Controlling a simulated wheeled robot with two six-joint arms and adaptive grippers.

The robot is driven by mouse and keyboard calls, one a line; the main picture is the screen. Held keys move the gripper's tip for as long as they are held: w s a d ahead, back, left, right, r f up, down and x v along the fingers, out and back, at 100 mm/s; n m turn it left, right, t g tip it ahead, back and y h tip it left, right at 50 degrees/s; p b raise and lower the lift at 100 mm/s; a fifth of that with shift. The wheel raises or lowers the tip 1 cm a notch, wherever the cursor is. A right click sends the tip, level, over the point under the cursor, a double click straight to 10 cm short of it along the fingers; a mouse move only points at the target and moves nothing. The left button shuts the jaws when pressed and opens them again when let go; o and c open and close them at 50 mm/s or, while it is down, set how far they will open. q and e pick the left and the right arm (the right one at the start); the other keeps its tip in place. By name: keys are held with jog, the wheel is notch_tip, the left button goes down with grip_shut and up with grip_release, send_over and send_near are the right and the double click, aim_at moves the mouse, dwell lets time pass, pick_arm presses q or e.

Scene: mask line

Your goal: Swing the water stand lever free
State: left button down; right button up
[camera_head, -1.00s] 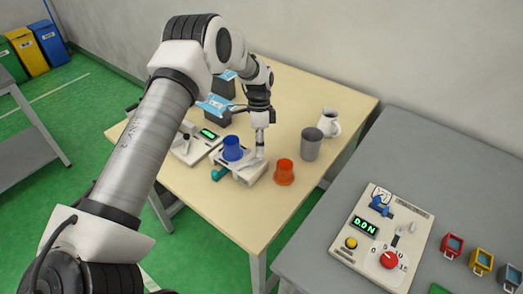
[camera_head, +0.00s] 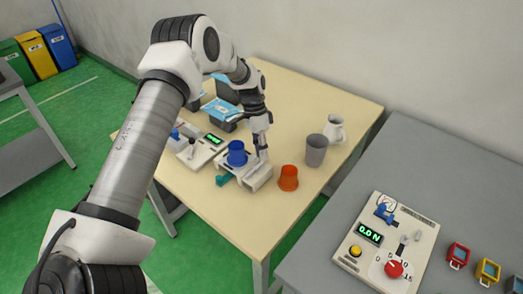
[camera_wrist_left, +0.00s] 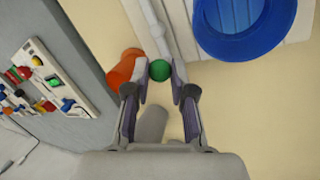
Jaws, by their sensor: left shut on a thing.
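The water stand (camera_head: 258,182) is a cream block on the beige table, with a blue cup (camera_head: 237,153) upright on it and a teal part at its left front. In the left wrist view, the stand's pale lever arm (camera_wrist_left: 152,35) ends in a green ball knob (camera_wrist_left: 160,70). My left gripper (camera_head: 263,157) points down at the stand's right end, right of the cup. The left wrist view shows the fingertips (camera_wrist_left: 160,74) shut on the knob, one at each side. In the head view the knob is hidden. My right gripper is not in view.
An orange cup (camera_head: 289,178), a grey cup (camera_head: 316,150) and a white jug (camera_head: 334,129) stand right of the stand. The grey table (camera_head: 330,215) at right holds a control panel (camera_head: 388,243).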

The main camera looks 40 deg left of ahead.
pick_arm(q)
jog(key=shift+w+r, duration=0.1)
jog(key=c, duration=1)
grip_release()
jog(key=v, duration=1.2)
